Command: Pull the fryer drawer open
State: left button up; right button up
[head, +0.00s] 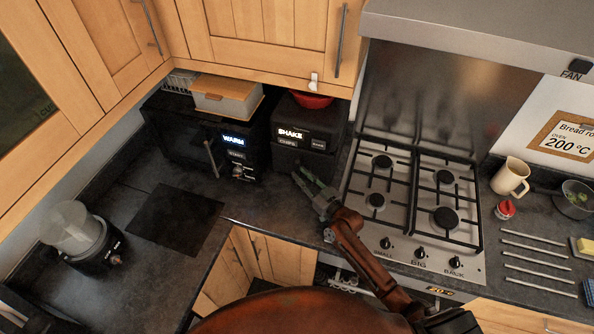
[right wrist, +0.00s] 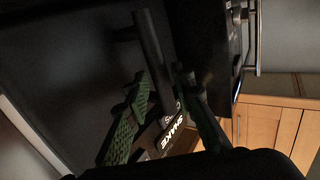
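The fryer (head: 312,122) is a black box on the counter, with a lit SHAKE display that also shows in the right wrist view (right wrist: 172,134). Its dark drawer front is low and faces my right gripper (head: 305,180). In the right wrist view, the two green ridged fingers of the right gripper (right wrist: 164,78) are apart. A dark bar handle (right wrist: 152,45) lies at the fingertips; I cannot tell whether they touch it. The drawer looks shut, though the arm and dark shading hide part of it. My left gripper is not in view.
A black oven (head: 205,140) with a lit WARM display stands left of the fryer. A gas hob (head: 415,200) is close on the right. A red bowl (head: 312,99) sits on the fryer. The counter (head: 262,195) in front is clear.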

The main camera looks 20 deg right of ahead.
jog(key=shift+x, duration=1.1)
jog(key=shift+w, duration=0.15)
jog(key=shift+w+a, duration=0.1)
jog(key=shift+a, duration=0.05)
jog(key=shift+c, duration=0.3)
jog(key=c, duration=0.5)
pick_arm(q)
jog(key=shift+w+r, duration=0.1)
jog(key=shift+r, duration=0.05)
pick_arm(e)
grip_shut()
